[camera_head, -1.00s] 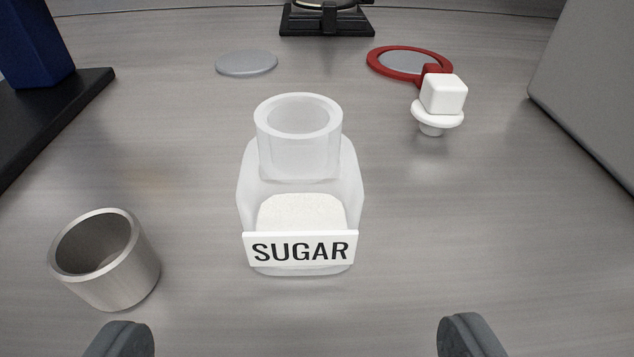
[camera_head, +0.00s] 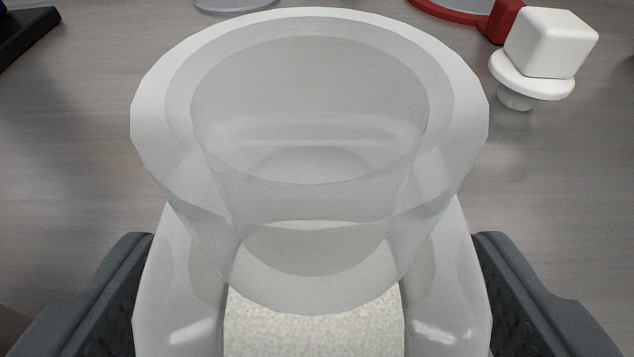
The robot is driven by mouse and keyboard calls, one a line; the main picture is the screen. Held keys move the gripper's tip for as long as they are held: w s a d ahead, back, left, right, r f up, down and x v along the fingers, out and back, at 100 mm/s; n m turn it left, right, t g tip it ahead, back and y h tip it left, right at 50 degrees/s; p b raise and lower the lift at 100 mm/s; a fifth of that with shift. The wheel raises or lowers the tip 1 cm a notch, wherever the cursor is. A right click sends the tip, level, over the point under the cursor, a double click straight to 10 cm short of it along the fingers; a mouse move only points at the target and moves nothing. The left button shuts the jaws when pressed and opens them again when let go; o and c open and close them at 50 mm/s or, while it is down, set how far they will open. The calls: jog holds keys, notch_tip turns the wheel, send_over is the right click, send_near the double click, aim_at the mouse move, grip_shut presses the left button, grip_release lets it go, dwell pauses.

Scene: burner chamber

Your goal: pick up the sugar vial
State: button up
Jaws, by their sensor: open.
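The sugar vial (camera_head: 312,210) is a translucent, open-topped bottle that fills the middle of the view, very close to the camera. White granules (camera_head: 312,325) show inside its lower part. Its SUGAR label is out of view below. My gripper (camera_head: 312,300) is open, with one dark finger on each side of the vial's body. The fingers look very near the vial's sides; I cannot tell whether they touch it. The vial stands upright.
A white stopper (camera_head: 550,45) with a cube-shaped top stands at the upper right, beside a red ring (camera_head: 465,12). A grey disc (camera_head: 235,4) lies at the top edge. A dark base (camera_head: 25,30) shows at the upper left. The grey tabletop (camera_head: 70,140) beside the vial is clear.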

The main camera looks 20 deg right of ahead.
jog(key=shift+w+f, duration=0.15)
jog(key=shift+w, duration=0.15)
jog(key=c, duration=1.1)
jog(key=shift+o, duration=0.2)
